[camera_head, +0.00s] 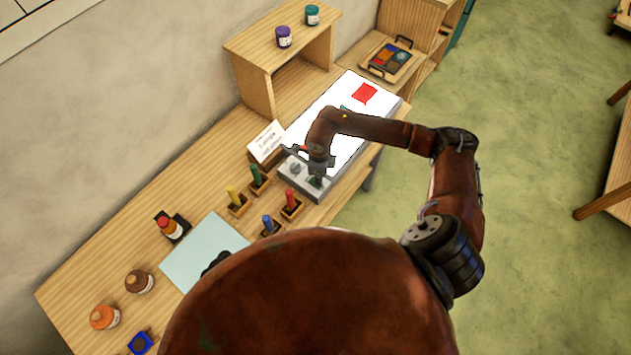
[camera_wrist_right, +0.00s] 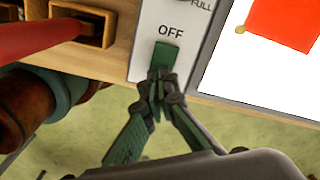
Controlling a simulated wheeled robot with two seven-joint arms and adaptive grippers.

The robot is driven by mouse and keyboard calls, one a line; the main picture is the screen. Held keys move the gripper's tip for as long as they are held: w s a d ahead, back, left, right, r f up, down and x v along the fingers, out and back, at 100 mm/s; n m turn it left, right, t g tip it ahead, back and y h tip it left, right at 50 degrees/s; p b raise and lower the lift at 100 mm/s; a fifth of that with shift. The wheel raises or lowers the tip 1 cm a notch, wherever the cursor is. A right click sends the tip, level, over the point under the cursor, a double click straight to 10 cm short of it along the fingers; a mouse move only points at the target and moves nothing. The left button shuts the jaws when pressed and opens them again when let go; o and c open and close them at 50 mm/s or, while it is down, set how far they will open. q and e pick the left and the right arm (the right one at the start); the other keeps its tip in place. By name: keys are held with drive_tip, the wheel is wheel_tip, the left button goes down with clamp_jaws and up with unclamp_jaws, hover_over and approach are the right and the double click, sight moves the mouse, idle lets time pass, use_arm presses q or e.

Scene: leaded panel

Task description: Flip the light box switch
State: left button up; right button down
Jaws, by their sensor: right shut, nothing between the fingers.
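The light box (camera_head: 345,150) stands on the bench with its top panel glowing white, and a grey control strip runs along its near end. In the right wrist view, the green switch (camera_wrist_right: 166,55) sits on that strip just below the printed word OFF. My right gripper (camera_wrist_right: 160,80) is shut and empty, its fingertips at the lower edge of the switch; whether they touch it I cannot tell. In the head view my right gripper (camera_head: 317,180) is over the control strip and hides the switch.
A red glass piece (camera_head: 364,93) lies on the glowing panel. A white card (camera_head: 267,143) stands beside the box. Small wooden holders with coloured sticks, such as the red one (camera_head: 291,198), stand close to the control strip. A pale blue mat (camera_head: 195,250) lies farther left.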

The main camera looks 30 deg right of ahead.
drive_tip(key=shift+r+p, duration=1.3)
drive_tip(key=shift+r, duration=1.75)
drive_tip(key=shift+f, duration=0.1)
